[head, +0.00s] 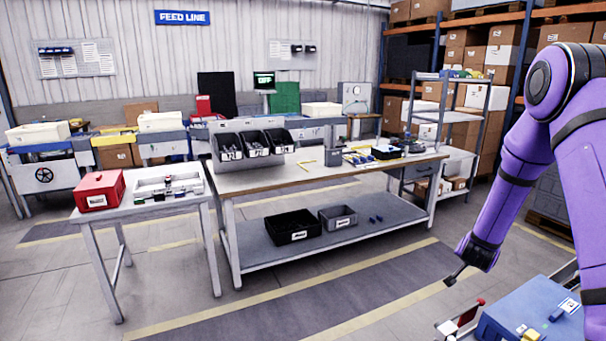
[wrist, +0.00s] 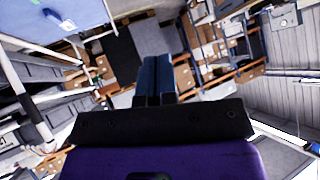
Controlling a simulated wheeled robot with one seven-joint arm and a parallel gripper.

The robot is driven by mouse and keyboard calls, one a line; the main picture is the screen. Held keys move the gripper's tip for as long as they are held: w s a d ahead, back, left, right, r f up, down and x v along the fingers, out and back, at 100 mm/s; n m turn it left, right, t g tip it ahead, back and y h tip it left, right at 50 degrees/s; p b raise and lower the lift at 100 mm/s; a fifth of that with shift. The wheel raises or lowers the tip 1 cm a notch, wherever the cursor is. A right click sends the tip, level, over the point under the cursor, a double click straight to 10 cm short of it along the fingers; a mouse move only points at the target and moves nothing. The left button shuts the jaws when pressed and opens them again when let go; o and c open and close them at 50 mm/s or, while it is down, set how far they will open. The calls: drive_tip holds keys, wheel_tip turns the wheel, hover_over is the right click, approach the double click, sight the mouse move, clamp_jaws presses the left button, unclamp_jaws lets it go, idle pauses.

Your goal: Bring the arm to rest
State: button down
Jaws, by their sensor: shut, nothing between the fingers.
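My arm (head: 510,175) is purple and hangs down at the right of the head view, bent at the elbow. My gripper (head: 452,281) is at its lower end, a small dark shape over the floor in front of the workbench. In the wrist view the fingers of my gripper (wrist: 157,78) lie together, shut and empty. It appears clear of every surface, with nothing touching it.
A workbench (head: 310,172) with dark bins (head: 252,148) stands ahead. A side table (head: 140,208) with a red box (head: 100,190) is at left. A blue-topped cart (head: 530,310) is at lower right, close to my gripper. The striped floor (head: 300,290) between is free.

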drive_tip(key=s+a+r+n+y, duration=0.2)
drive_tip(key=s+a+r, duration=0.25)
drive_tip(key=r, duration=0.35)
drive_tip(key=s+a+r+n+y, duration=0.2)
drive_tip(key=s+a+r, duration=0.1)
drive_tip(key=a+r, duration=0.4)
drive_tip(key=s+a+r+n+y, duration=0.2)
drive_tip(key=s+a+r, duration=0.2)
drive_tip(key=r, duration=0.5)
drive_tip(key=s+a+r+n+g, duration=0.1)
drive_tip(key=s+a+r, duration=0.1)
drive_tip(key=s, duration=0.7)
drive_tip(key=s+a+r+n+g, duration=0.1)
drive_tip(key=s+a+r+n, duration=0.1)
drive_tip(key=s, duration=0.7)
drive_tip(key=s+a+r+n+g, duration=0.1)
drive_tip(key=s+r, duration=0.3)
drive_tip(key=s, duration=0.4)
drive_tip(key=shift+s+a+n, duration=0.3)
drive_tip(key=shift+s+a, duration=0.1)
drive_tip(key=shift+a, duration=0.1)
drive_tip(key=shift+r, duration=0.1)
